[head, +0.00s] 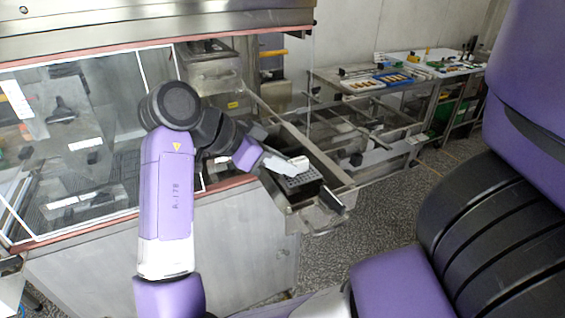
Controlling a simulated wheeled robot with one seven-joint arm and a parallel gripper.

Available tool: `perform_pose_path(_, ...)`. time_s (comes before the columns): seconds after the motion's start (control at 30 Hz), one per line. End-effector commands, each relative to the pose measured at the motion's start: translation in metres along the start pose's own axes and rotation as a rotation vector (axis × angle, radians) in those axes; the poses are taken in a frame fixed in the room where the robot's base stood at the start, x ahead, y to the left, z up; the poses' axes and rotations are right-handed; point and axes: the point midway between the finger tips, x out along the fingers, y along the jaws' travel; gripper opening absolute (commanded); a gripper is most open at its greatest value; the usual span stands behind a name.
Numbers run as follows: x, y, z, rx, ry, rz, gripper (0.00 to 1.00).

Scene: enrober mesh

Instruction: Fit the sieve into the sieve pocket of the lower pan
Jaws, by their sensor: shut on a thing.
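My gripper (297,164) is shut on the sieve (300,179), a dark grey perforated piece. It holds the sieve at the outer end of the lower pan (341,187), a metal trough that juts out from the machine. The sieve appears within the pan's outline, over or partly inside it. I cannot tell whether it sits in the sieve pocket, because the pocket is hidden by the sieve and my gripper.
The enrober (100,130) with clear panels stands at the left. Metal rails (370,150) run behind the pan. A workbench (365,84) with trays and small items stands at the back right. The speckled floor (385,212) right of the pan is clear.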

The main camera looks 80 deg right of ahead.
Motion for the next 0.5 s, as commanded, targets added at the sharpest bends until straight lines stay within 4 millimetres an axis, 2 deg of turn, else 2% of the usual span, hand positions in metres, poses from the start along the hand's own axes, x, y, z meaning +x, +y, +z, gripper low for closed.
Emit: perform_pose_path(0.5, 0.0085, 0.0, 0.0096, 0.0, 0.001, 0.0, 0.0)
